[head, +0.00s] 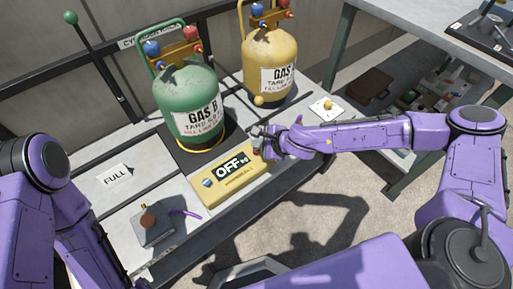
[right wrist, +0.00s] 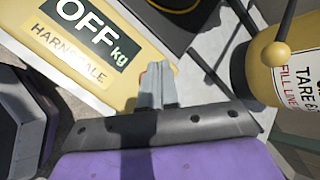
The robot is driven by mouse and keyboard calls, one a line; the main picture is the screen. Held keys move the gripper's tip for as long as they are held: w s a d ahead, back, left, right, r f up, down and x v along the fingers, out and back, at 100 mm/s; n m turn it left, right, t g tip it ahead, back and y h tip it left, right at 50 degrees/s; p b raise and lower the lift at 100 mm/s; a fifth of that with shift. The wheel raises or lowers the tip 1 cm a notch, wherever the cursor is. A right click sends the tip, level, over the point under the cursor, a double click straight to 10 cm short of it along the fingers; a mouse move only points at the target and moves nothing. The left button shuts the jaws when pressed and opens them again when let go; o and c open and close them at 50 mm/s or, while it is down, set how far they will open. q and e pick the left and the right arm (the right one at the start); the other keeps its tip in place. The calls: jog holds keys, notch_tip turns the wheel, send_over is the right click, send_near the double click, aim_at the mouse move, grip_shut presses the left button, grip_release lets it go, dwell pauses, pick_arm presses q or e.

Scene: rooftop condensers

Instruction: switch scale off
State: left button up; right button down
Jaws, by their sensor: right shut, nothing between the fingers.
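The yellow scale unit (head: 222,191) lies at the front of the bench, and its dark display (head: 231,165) reads "OFF kg". The right wrist view also shows the scale unit (right wrist: 62,60) with its label. My right gripper (head: 259,141) is at the unit's right end, shut and empty. In the right wrist view its closed fingers (right wrist: 157,73) overlap the unit's right edge, with a little red showing beside them. I cannot tell whether they touch. A blue button (head: 207,183) is at the unit's left end. The green Gas B cylinder (head: 190,100) stands on the dark platform behind. My left gripper is out of view.
A yellow gas cylinder (head: 269,62) stands right of the green one. A white plate with a yellow knob (head: 327,108) lies at the bench's right.

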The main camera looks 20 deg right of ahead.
aim_at(258, 151)
notch_tip(258, 151, up, 5)
jog(key=p, duration=0.4)
jog(key=shift+r+p, duration=0.1)
jog(key=shift+p, duration=0.2)
dwell(0.4)
